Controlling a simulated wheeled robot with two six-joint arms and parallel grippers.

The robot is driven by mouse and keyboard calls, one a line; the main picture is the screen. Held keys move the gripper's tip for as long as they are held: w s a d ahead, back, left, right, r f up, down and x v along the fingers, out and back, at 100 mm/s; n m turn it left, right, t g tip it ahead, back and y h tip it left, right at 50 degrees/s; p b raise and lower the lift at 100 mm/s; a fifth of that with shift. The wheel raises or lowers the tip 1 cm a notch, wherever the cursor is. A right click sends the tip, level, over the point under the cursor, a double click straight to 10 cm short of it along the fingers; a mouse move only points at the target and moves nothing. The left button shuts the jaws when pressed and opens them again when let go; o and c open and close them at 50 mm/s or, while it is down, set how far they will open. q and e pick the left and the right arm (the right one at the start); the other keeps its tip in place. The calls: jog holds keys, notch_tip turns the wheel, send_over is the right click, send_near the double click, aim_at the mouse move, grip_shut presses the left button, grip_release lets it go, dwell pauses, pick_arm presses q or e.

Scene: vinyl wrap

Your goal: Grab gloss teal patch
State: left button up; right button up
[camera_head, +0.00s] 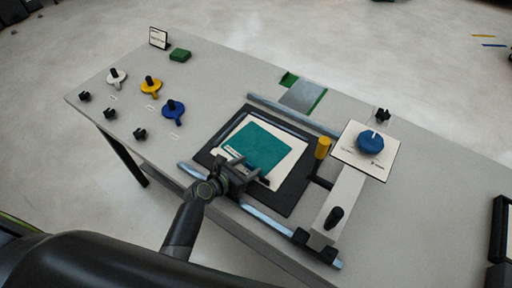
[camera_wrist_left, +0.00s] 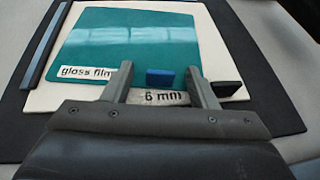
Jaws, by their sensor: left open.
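The gloss teal patch (camera_head: 262,144) is a flat teal sheet with a "gloss film" label, lying on a cream backing (camera_head: 293,160) on a black mat (camera_head: 298,190). It also shows in the left wrist view (camera_wrist_left: 140,45) with bright reflections. My left gripper (camera_head: 243,168) is open at the patch's near edge. In the left wrist view its two fingers (camera_wrist_left: 160,85) stand either side of a small blue tab (camera_wrist_left: 158,78) at that edge. A "6 mm" label lies between the fingers. Whether the fingers touch the sheet is unclear. My right gripper is not in view.
Metal rails (camera_head: 292,115) run along the mat's far and near sides. A grey bar with a black knob (camera_head: 333,217) and a yellow cylinder (camera_head: 322,147) stand right of it. A blue dial (camera_head: 370,142) is further right. White, yellow and blue knobbed discs (camera_head: 174,110) lie left.

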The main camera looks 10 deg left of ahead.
pick_arm(q)
jog(key=c, duration=1)
jog(key=shift+c, duration=0.2)
